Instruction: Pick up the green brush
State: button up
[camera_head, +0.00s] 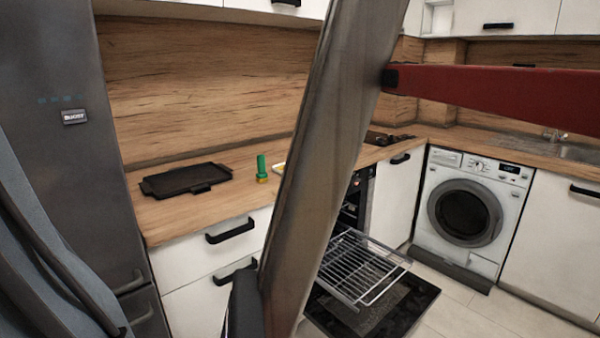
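The green brush (261,165) stands upright on the oak countertop, with a yellowish part at its foot. It is to the right of a black tray and just left of my large grey arm link, which crosses the middle of the view. My gripper does not show in this view, so its distance from the brush and its state are not visible.
A black tray (186,180) lies on the countertop (160,222). A yellow-edged item (279,168) is partly hidden behind my arm. The oven door (390,312) hangs open with a wire rack (362,264) pulled out. A fridge (62,130) stands at left, a washing machine (470,208) at right.

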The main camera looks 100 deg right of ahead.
aim_at(261, 175)
jog(key=z, duration=3.5)
